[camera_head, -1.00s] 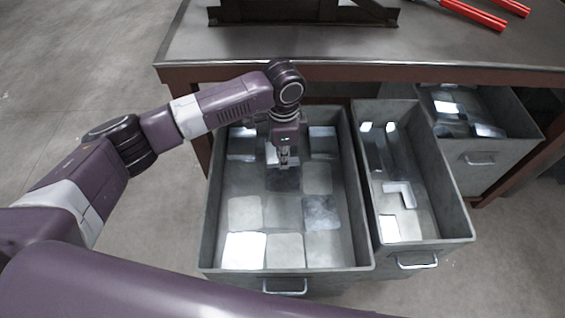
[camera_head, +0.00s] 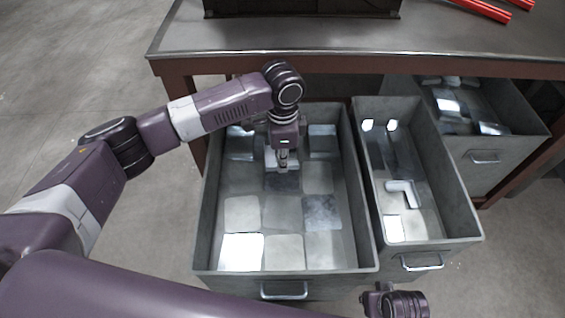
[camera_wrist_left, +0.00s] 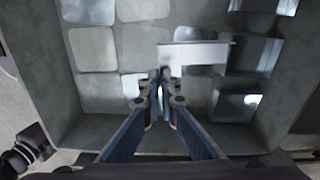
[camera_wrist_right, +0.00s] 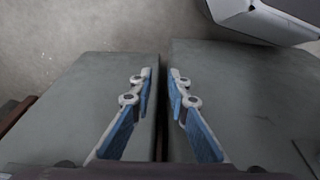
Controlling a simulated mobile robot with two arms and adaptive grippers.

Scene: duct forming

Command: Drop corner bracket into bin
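A pale L-shaped corner bracket (camera_wrist_left: 198,54) shows at the fingertips of my left gripper (camera_wrist_left: 159,76) in the left wrist view. The fingers are nearly together, with an edge of the bracket seemingly between them. In the head view my left gripper (camera_head: 283,163) points down inside the large grey bin (camera_head: 208,225), near its back, with the pale bracket (camera_head: 270,158) at its left. Another pale L-shaped bracket (camera_head: 403,190) lies in the narrower middle bin (camera_head: 450,190).
Several square plates (camera_head: 242,213) lie in rows on the large bin's floor. A third bin (camera_head: 495,165) with shiny pieces stands at right, partly under the table (camera_head: 420,40). Red bars (camera_head: 485,8) lie on the table. The floor at left is open.

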